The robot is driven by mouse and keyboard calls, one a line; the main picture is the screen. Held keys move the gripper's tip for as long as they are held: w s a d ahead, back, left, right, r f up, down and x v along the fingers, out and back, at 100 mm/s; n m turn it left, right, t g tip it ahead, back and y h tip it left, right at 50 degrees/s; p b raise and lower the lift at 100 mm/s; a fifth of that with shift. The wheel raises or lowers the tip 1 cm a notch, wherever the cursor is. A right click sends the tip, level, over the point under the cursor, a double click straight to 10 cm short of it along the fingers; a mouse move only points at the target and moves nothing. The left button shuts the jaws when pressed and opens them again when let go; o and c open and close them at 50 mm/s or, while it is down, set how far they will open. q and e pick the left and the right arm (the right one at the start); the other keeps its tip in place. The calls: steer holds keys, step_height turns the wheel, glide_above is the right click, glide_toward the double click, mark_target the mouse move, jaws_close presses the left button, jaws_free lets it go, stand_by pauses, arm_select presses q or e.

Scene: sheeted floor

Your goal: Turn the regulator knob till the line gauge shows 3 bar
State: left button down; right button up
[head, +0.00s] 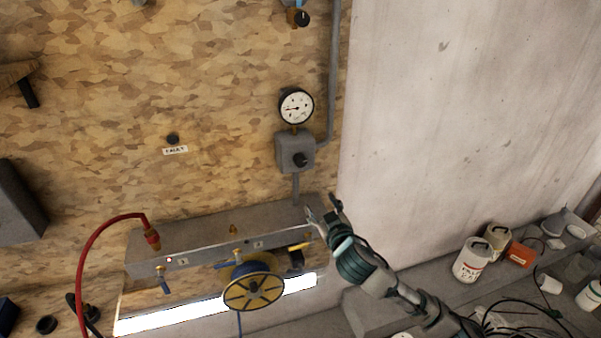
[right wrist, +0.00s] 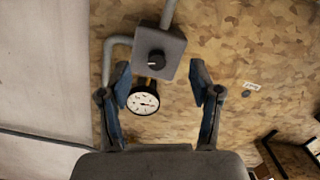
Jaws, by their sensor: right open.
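The regulator is a grey box (head: 284,152) on the chipboard wall with a black knob (head: 300,160) on its front. The round white line gauge (head: 296,106) sits just above it; its needle shows but the scale is too small to read. My right gripper (head: 322,209) is below and slightly right of the regulator, apart from it. In the right wrist view, the open fingers (right wrist: 165,84) are empty, with the knob (right wrist: 156,61) beyond them and the gauge (right wrist: 143,101) between them, the picture being upside down. My left gripper is not in view.
A grey manifold (head: 200,243) with a red hose (head: 95,245) and a yellow-rimmed reel (head: 253,287) is below. A grey pipe (head: 333,70) runs beside the regulator. Cans (head: 472,262) and an orange box (head: 520,255) stand on the right ledge. Wall left of the regulator is mostly clear.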

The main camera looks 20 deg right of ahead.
steer(key=s+r+t, duration=0.1)
steer(key=s+r, duration=0.2)
steer(key=r, duration=0.2)
glide_toward(302, 163)
steer(key=w, duration=1)
steer(key=shift+a, duration=0.15)
steer(key=shift+f, duration=0.1)
steer(key=c, duration=1.1)
